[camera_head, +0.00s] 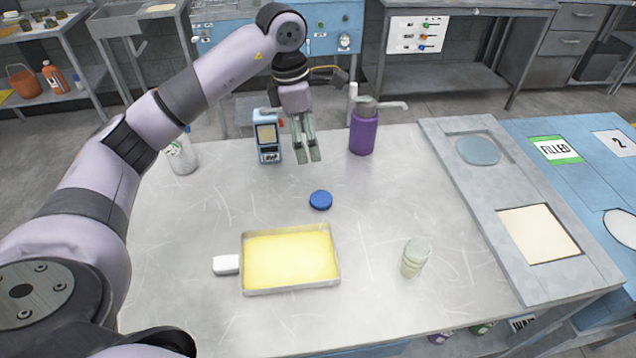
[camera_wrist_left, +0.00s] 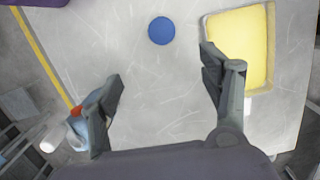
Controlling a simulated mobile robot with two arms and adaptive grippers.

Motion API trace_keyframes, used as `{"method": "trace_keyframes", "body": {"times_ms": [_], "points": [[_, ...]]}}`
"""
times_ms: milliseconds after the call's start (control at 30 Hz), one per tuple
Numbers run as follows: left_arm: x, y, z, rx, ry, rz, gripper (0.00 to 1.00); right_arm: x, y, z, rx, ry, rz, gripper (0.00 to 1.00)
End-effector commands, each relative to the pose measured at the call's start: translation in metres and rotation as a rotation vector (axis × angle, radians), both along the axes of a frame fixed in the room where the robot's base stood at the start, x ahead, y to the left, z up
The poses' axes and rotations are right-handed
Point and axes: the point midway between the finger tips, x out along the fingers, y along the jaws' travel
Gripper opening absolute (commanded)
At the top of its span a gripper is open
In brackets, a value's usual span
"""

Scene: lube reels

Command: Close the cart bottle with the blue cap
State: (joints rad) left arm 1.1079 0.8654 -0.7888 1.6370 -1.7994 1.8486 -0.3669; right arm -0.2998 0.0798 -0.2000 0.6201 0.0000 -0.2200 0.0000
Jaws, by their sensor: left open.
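The blue cap (camera_head: 320,200) lies flat on the metal worktop, near its middle. It also shows in the left wrist view (camera_wrist_left: 161,30), ahead of the fingers. My left gripper (camera_head: 308,160) is open and empty above the worktop, behind the cap; its two fingers also show in the left wrist view (camera_wrist_left: 162,68). A clear and white bottle (camera_head: 181,157) stands at the back left, partly hidden by my left arm. I cannot tell for sure whether it is the cart bottle. My right gripper is not in view.
A yellow-filled tray (camera_head: 290,289) lies in front of the cap, with a white block (camera_head: 226,264) beside it. A small clear cup (camera_head: 415,257) stands at right. A blue device (camera_head: 267,136) and a purple pump bottle (camera_head: 362,131) flank my gripper. The worktop right of the cap is clear.

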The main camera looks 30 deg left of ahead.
Motion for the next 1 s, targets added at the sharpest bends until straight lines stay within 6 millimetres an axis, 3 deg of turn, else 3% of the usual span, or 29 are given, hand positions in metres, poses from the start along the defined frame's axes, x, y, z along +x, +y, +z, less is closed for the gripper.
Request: {"method": "trace_keyframes", "body": {"times_ms": [467, 1000], "points": [[0.0, 0.0, -0.007, 0.007, 0.004, 0.0, 0.71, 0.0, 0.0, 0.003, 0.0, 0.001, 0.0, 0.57], [0.008, -0.014, -0.109, 0.004, 0.003, 0.0, 0.71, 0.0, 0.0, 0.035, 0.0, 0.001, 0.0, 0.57]]}}
